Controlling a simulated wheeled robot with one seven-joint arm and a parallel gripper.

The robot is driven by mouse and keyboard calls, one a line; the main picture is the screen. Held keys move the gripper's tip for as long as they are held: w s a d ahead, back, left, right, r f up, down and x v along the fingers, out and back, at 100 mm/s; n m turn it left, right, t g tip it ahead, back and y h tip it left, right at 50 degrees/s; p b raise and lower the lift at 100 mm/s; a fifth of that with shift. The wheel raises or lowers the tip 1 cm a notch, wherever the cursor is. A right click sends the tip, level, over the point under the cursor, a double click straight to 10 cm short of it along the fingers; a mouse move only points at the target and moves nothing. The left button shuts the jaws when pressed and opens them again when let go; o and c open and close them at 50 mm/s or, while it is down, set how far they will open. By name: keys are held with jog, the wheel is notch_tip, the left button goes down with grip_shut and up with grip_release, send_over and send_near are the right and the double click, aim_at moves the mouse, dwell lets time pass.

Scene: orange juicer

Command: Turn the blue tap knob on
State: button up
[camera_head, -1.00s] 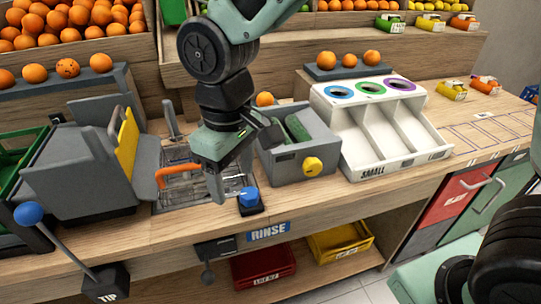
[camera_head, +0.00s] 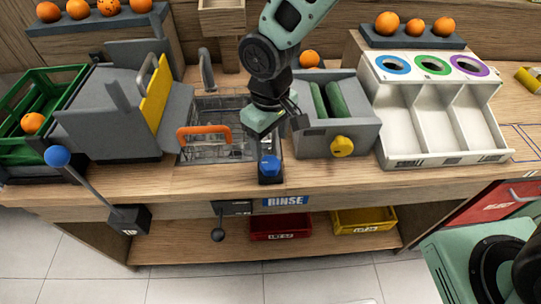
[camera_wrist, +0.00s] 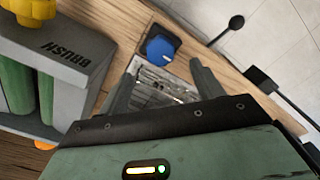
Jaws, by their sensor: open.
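The blue tap knob (camera_head: 269,166) sits on a small dark base at the counter's front edge, above the RINSE label (camera_head: 285,201). In the wrist view the knob (camera_wrist: 160,48) lies beyond the fingertips, roughly in line with the gap between them. My gripper (camera_head: 266,132) hangs over the counter just behind the knob, its fingers hard to make out in the head view. In the wrist view my gripper (camera_wrist: 164,78) is open, with two grey fingers apart and nothing between them. It appears apart from the knob.
A wire-grated sink (camera_head: 225,150) with an orange handle (camera_head: 203,134) is left of the knob. The grey BRUSH box (camera_head: 330,112) with a yellow knob (camera_head: 341,147) stands close on the right. A blue-tipped lever (camera_head: 57,156) sticks out at the front left.

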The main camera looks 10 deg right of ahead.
aim_at(270, 163)
notch_tip(270, 163, down, 7)
jog(key=shift+f+p, duration=0.1)
jog(key=shift+p, duration=0.2)
jog(key=c, duration=1)
